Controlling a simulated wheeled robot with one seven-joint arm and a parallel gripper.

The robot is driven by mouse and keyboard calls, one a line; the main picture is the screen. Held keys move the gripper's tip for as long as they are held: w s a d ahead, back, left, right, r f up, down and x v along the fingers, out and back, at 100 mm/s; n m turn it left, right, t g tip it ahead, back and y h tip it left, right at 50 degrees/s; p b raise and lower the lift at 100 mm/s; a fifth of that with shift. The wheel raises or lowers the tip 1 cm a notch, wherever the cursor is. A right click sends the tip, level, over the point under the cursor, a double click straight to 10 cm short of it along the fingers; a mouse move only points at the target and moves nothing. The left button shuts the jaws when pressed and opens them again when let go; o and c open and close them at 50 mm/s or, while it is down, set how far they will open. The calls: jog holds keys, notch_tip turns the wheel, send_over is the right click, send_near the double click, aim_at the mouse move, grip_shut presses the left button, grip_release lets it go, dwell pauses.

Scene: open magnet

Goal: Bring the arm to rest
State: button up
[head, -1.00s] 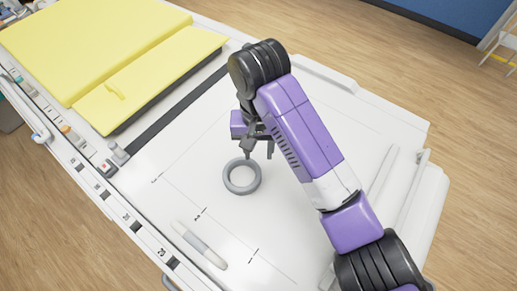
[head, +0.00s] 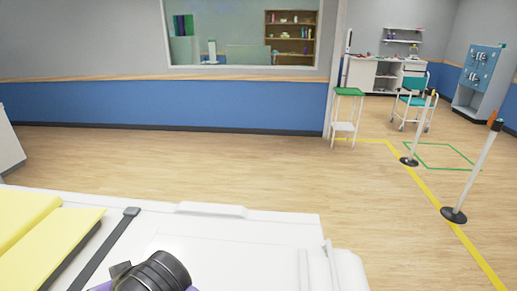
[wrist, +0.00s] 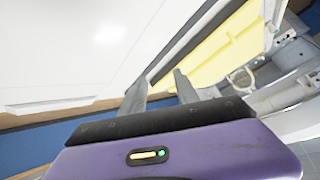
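My gripper (wrist: 160,88) shows in the wrist view with its two grey fingers apart and nothing between them. In the head view only a black joint and a bit of purple of my arm (head: 160,272) show at the bottom edge, and the fingers cannot be seen there. The wrist view is strongly tilted, with a plain white area at upper left and the yellow pad (wrist: 228,45) beyond the fingers.
The white table (head: 230,245) fills the lower left, with a yellow pad (head: 45,255) and a black strap (head: 100,248) on it. Open wooden floor lies beyond. Posts (head: 475,170), a green-topped stand (head: 346,110) and a teal chair (head: 415,103) stand at right.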

jog(key=s+d+f+m+t+h+b, duration=0.15)
jog(key=d+t, duration=0.25)
jog(key=d, duration=0.6)
jog(key=s+d+m+t, duration=0.3)
jog(key=d+t, duration=0.2)
jog(key=d, duration=0.6)
jog(key=s+d+f+m+t+h+b, duration=0.1)
jog(key=s+d+m+t, duration=0.25)
jog(key=d, duration=0.65)
jog(key=s+d+f+g+h+b, duration=0.1)
jog(key=s+d+f+h, duration=0.1)
jog(key=s+d, duration=0.7)
jog(key=s+d+f+g+h, duration=0.1)
jog(key=s+d+h, duration=0.3)
jog(key=s+d, duration=0.6)
jog(key=shift+s+d+f+b, duration=0.2)
jog(key=shift+s+f+b, duration=0.35)
jog(key=shift+s, duration=1.15)
jog(key=shift+f, duration=0.15)
